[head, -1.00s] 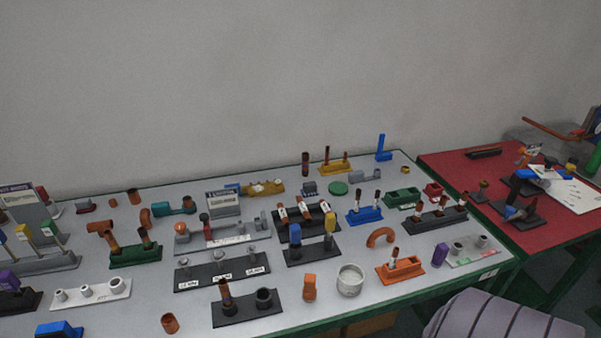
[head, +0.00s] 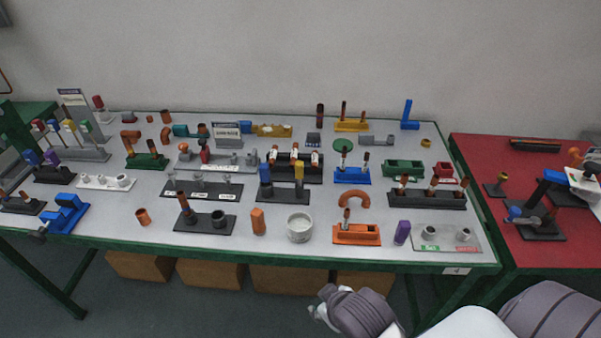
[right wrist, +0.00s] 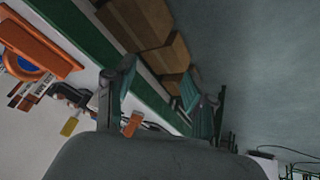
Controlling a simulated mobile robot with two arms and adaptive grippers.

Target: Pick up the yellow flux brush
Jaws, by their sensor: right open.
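A yellow-topped upright piece (head: 299,172) stands beside a blue one in a black holder (head: 284,195) mid-table. A small yellow tag-like top (head: 70,127) also stands in a grey rack at the far left, between a blue and a green one. I cannot tell which is the flux brush. A small yellow piece also shows in the right wrist view (right wrist: 69,127). My right gripper (right wrist: 172,82) is open and empty, its fingers spread over the table's front edge. In the head view its arm is low in front of the table, apart from both yellow pieces. My left gripper is not in view.
The grey table (head: 340,258) is crowded with holders and copper fittings. A white cup (head: 299,227) and an orange holder (head: 357,234) stand near the front edge. Cardboard boxes (head: 290,279) sit below. A red table (head: 530,250) adjoins at the right.

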